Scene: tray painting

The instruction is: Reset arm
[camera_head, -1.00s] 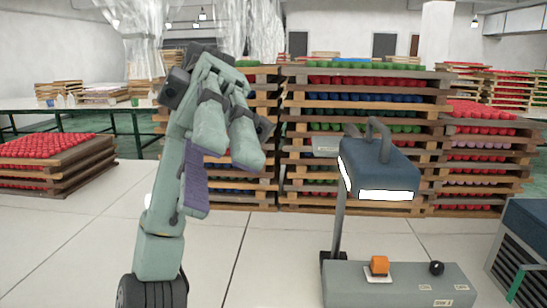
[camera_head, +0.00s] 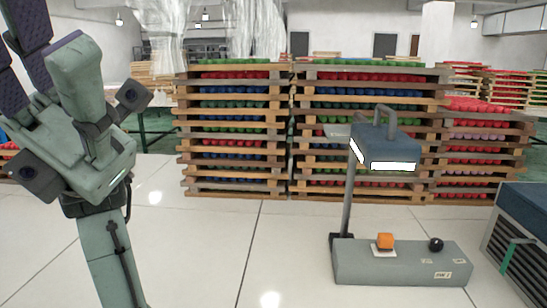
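My gripper (camera_head: 48,62) is raised at the upper left of the head view, close to the camera. Its green fingers with dark purple pads point up and stand apart, so it looks open. Nothing shows between the fingers, though some of them are cut off by the picture's edge. My arm rises to it from the bottom left. The gripper is well apart from the lamp stand and the stacks of trays.
Tall stacks of wooden trays (camera_head: 235,135) with red, blue and green pieces stand behind. A lamp (camera_head: 388,147) stands on a grey base (camera_head: 400,272) with an orange knob (camera_head: 385,241) and a black knob (camera_head: 436,244). A blue-grey box (camera_head: 522,215) is at right. Middle floor is clear.

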